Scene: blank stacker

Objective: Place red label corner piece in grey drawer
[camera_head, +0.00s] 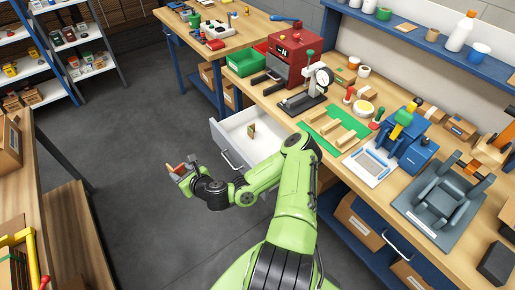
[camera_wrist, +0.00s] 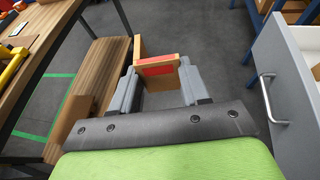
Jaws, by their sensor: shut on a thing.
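My gripper (camera_head: 179,171) is shut on a wooden corner piece with a red label, which shows clearly between the fingers in the wrist view as the red label corner piece (camera_wrist: 157,67). My gripper (camera_wrist: 160,84) holds it in the air above the floor, left of the drawer in the head view. The grey drawer (camera_head: 226,147) is pulled out under the workbench, with a bar handle on its front. One small wooden piece with a green mark (camera_head: 251,130) stands inside it. In the wrist view the drawer front (camera_wrist: 276,75) is at the right edge.
The workbench (camera_head: 262,92) carries a red machine (camera_head: 289,58), a dial gauge stand, a green mat with wooden blocks and a blue machine. A wooden table (camera_head: 60,200) stands at the left. Grey floor (camera_head: 125,140) between them is clear.

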